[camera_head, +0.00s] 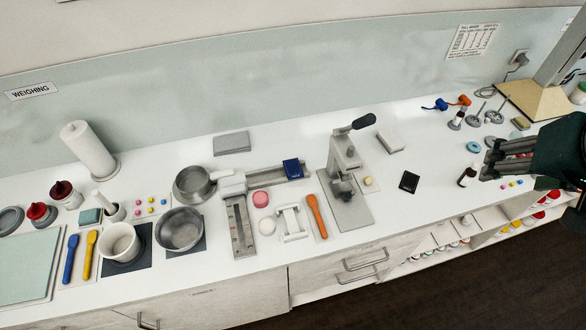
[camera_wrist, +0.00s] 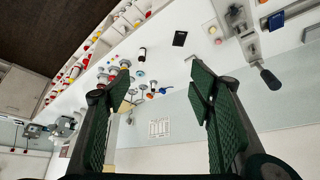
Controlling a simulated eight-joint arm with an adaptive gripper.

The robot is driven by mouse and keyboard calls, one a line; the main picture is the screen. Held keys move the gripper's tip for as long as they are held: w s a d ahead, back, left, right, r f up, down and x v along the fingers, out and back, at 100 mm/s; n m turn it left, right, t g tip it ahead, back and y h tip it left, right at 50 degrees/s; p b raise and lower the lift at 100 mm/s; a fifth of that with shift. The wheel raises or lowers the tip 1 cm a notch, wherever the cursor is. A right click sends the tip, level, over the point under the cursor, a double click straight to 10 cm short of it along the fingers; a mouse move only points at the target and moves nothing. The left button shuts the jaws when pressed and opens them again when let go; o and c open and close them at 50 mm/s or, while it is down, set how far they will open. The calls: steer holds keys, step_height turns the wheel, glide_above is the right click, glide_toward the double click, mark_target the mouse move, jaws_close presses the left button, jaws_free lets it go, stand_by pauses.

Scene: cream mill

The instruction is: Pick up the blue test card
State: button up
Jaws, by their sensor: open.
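A small dark blue rectangular piece (camera_head: 293,168) rests at the right end of a grey rail (camera_head: 266,177) near the middle of the counter in the head view. It is the only blue card-like thing I can make out. My gripper (camera_head: 488,160) is at the right of the head view, above the counter and far to the right of the blue piece. In the wrist view my gripper (camera_wrist: 158,78) shows its two green-padded fingers spread apart with nothing between them.
A black flat card (camera_head: 409,181) lies on the counter between a lever press (camera_head: 345,175) and my gripper. A small dark bottle (camera_head: 467,176) stands near my fingers. A metal saucepan (camera_head: 192,184) stands left of the rail. The counter around the black card is mostly clear.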

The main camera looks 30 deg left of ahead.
steer(key=w+a+r+n+g, duration=0.25)
steer(key=w+a, duration=0.45)
steer(key=a, duration=0.6)
steer(key=n+g+p, duration=0.3)
steer(key=n+g, duration=0.1)
steer(key=n, duration=0.2)
glide_above(293, 168)
step_height(293, 168, down, 5)
step_height(293, 168, down, 31)
steer(key=shift+h, duration=0.3)
steer(key=shift+s+m, duration=0.1)
steer(key=shift+m, duration=0.15)
steer(key=shift+f, duration=1.3)
steer(key=shift+f, duration=0.15)
